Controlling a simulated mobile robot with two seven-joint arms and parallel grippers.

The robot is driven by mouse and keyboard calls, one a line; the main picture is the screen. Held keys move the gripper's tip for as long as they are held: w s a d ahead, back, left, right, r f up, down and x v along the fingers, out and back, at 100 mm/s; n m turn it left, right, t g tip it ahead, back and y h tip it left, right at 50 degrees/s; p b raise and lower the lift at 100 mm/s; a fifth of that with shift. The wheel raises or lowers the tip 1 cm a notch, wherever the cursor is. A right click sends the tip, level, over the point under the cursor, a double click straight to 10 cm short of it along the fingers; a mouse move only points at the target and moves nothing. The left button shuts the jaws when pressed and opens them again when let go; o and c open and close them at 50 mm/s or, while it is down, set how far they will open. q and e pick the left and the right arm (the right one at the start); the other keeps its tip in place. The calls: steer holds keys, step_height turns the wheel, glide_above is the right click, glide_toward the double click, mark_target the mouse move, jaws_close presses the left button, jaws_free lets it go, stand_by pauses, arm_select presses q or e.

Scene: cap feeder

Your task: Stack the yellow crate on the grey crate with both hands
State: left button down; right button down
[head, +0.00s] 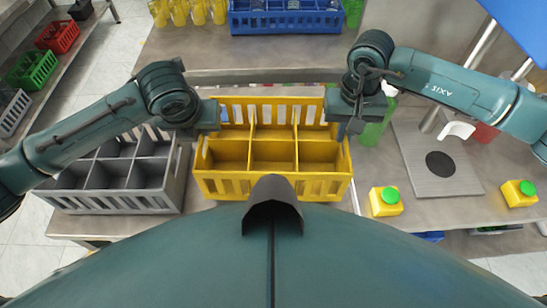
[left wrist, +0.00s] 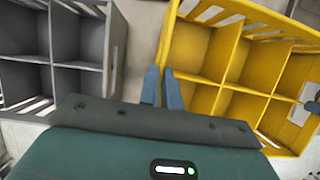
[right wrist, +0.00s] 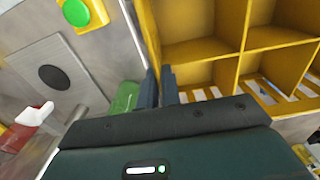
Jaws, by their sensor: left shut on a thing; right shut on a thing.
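The yellow crate (head: 272,187) is in the middle of the head view, upright, and its visible compartments are empty. The grey crate (head: 110,201) stands on the counter to its left, also upright with empty compartments. My left gripper (head: 220,117) is shut on the yellow crate's left wall; its fingers (left wrist: 163,90) straddle that wall in the left wrist view, with the grey crate (left wrist: 105,83) apart on the left. My right gripper (head: 341,130) is shut on the yellow crate's right wall, also seen in the right wrist view (right wrist: 160,88). Whether the yellow crate touches the counter is unclear.
Green bottles stand by my right gripper. A blue crate (head: 286,24) stands on the far counter.

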arm_select(q)
steer(key=shift+r, duration=0.45)
arm_select(e)
steer(key=shift+r, duration=0.45)
